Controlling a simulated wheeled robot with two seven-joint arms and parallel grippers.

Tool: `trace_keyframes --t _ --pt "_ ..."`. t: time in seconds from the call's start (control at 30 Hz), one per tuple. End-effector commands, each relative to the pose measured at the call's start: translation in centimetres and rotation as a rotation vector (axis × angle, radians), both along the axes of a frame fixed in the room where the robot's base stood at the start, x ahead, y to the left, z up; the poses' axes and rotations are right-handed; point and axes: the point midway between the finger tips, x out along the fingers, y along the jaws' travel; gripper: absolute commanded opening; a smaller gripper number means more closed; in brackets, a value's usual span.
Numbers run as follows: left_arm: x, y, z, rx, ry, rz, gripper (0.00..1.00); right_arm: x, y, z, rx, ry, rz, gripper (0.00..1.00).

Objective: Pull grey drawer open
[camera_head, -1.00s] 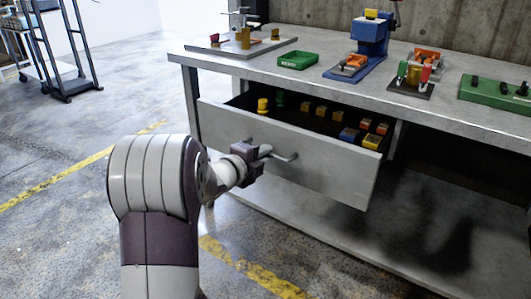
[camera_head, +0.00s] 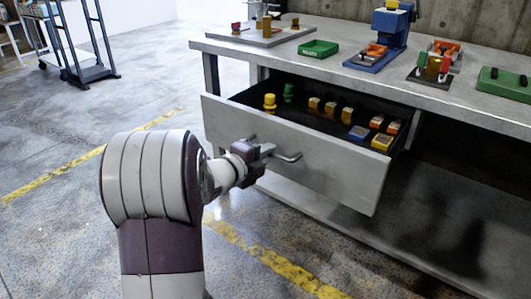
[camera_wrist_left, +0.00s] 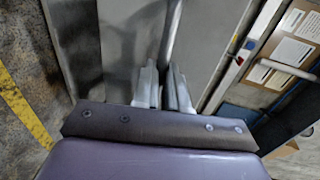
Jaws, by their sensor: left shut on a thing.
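The grey drawer (camera_head: 320,165) stands well out from under the workbench in the head view, its inside showing. Its bar handle (camera_head: 288,157) runs across the front face. My left gripper (camera_head: 265,151) is at the left part of this handle. In the left wrist view, the two fingers of my left gripper (camera_wrist_left: 163,88) are shut on the handle bar (camera_wrist_left: 172,38), which runs up between them. The grey drawer front (camera_wrist_left: 130,40) lies just behind. My right gripper is in neither view.
The drawer holds yellow and green pieces (camera_head: 270,101) and several small coloured blocks (camera_head: 345,113). The workbench top (camera_head: 440,100) carries a green tray (camera_head: 318,48) and a blue device (camera_head: 390,25). Open floor with a yellow line (camera_head: 270,262) lies in front.

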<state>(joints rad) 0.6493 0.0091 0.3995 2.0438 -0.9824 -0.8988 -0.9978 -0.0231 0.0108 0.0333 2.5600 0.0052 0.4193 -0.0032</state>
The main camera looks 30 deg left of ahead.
Motion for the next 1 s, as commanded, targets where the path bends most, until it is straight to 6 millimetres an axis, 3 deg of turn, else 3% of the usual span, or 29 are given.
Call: trace_keyframes --t 0.03,0.1,0.47,0.57,0.8,1.0 --pt "0.0 0.0 -0.1 0.000 0.001 0.000 0.22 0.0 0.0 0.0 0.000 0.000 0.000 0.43" --pt "0.0 0.0 -0.1 0.000 0.001 0.000 0.37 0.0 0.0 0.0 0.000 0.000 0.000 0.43" --pt "-0.7 0.1 0.3 0.000 0.000 0.002 0.37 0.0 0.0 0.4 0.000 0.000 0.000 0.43" --pt "-2.5 0.3 1.0 0.000 0.000 0.004 0.37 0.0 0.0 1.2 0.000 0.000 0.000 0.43" --pt "-8.9 0.9 2.3 0.000 0.001 0.007 0.37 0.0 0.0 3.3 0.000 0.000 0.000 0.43" --pt "-11.9 1.0 2.6 0.001 0.000 0.003 0.37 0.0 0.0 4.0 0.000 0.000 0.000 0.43"
